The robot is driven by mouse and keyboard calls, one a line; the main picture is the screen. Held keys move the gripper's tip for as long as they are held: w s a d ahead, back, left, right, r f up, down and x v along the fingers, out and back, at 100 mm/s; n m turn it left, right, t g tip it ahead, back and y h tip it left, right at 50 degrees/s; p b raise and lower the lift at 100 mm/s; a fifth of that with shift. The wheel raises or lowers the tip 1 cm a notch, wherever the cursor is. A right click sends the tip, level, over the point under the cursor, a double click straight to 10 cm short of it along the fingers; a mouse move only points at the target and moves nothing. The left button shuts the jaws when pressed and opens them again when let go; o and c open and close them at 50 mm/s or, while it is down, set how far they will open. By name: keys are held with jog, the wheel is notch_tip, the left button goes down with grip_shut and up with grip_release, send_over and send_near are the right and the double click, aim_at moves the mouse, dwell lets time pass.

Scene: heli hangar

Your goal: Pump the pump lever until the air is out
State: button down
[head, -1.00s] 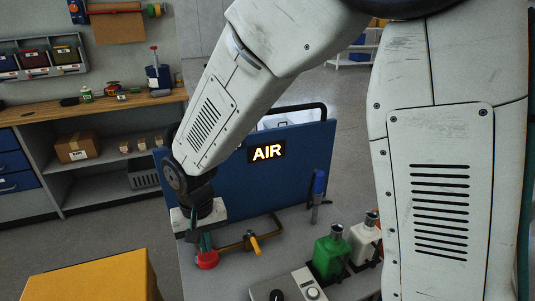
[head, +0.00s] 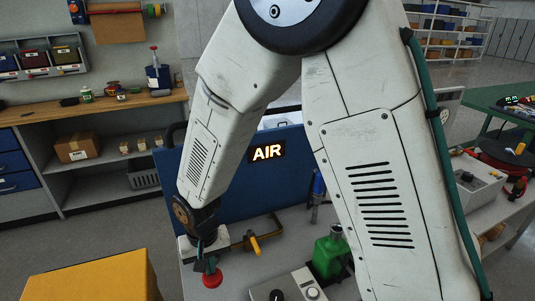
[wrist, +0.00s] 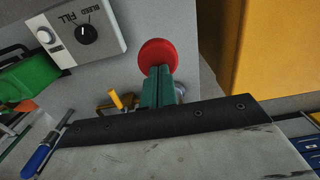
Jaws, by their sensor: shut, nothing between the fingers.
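The pump lever's red round knob (head: 212,278) is low at the front left of the grey bench; it also shows in the wrist view (wrist: 158,52). My gripper (head: 203,266) is shut, its green fingers pointing down right at the knob. In the wrist view my fingertips (wrist: 159,72) overlap the knob's near edge; I cannot tell whether they touch it. The lever's rod is mostly hidden. A lit AIR sign (head: 267,152) glows on the blue panel (head: 240,183) behind the bench.
A yellow-handled valve (head: 254,244) is just right of my gripper. A control box (wrist: 80,35) with a black dial marked BLEED and FILL stands beside the knob. A green bottle (head: 329,255) is farther right. A yellow box (head: 95,278) is left of the bench.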

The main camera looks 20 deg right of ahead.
notch_tip(320, 180, down, 4)
jog(key=shift+f, duration=0.1)
notch_tip(320, 180, up, 13)
jog(key=shift+f, duration=0.15)
dwell(0.7)
dwell(1.2)
dwell(2.7)
dwell(1.1)
